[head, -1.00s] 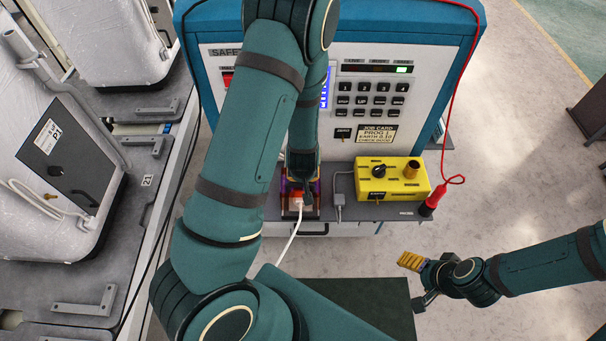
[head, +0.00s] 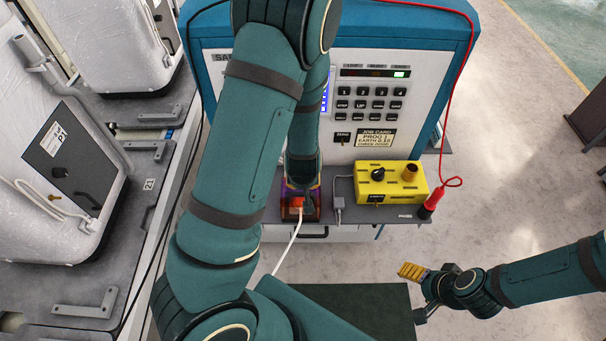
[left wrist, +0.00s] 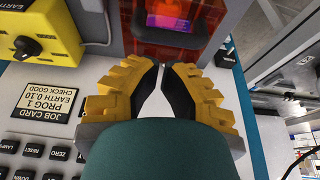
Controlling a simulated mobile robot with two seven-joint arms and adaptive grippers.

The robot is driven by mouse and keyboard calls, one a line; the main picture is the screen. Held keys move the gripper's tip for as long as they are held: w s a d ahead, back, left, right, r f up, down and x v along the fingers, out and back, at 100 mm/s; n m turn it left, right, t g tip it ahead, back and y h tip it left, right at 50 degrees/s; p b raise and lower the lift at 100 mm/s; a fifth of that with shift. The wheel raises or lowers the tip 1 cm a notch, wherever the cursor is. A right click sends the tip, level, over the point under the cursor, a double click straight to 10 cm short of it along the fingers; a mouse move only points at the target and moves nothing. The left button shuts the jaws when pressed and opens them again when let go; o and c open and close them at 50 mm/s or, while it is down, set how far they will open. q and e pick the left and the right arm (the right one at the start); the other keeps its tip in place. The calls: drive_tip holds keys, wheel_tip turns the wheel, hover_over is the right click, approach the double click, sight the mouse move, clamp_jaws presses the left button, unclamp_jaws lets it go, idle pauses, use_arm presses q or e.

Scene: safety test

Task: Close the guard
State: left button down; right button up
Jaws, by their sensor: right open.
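The guard appears to be a see-through orange-red cover (left wrist: 136,38) in the left wrist view, with a lit purple and orange shape behind it. In the head view, an orange and purple part (head: 297,208) shows at the tester's front, mostly hidden behind my left arm. I cannot tell how far the guard is open. My left gripper (left wrist: 162,70) is just in front of the cover in the left wrist view, its fingertips close together with a narrow gap and nothing visible between them. My right gripper (head: 417,293) is open and empty, low at right, away from the tester.
The blue and white tester (head: 425,110) has a keypad and a job card. A yellow box (head: 392,184) and a red probe (head: 431,203) sit on its ledge. A white cord (head: 288,247) hangs from the orange part. White-wrapped machines (head: 45,185) stand at left.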

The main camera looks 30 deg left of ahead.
use_arm(q)
drive_tip(key=v, duration=0.8)
drive_tip(key=shift+r, duration=0.25)
drive_tip(key=shift+s, duration=0.1)
drive_tip(key=s+d+f+m+g+h+b, duration=0.1)
drive_tip(key=s+d+f+b, duration=0.15)
drive_tip(key=f, duration=0.45)
drive_tip(key=s+d+f+m+h+b, duration=0.1)
drive_tip(key=d+f+m, duration=0.15)
drive_tip(key=f, duration=0.35)
drive_tip(key=s+d+f+h+b, duration=0.2)
drive_tip(key=d+f+h+b, duration=0.1)
drive_tip(key=d+f, duration=0.4)
drive_tip(key=d+m+h, duration=0.1)
drive_tip(key=d, duration=0.2)
drive_tip(key=shift+f, duration=0.15)
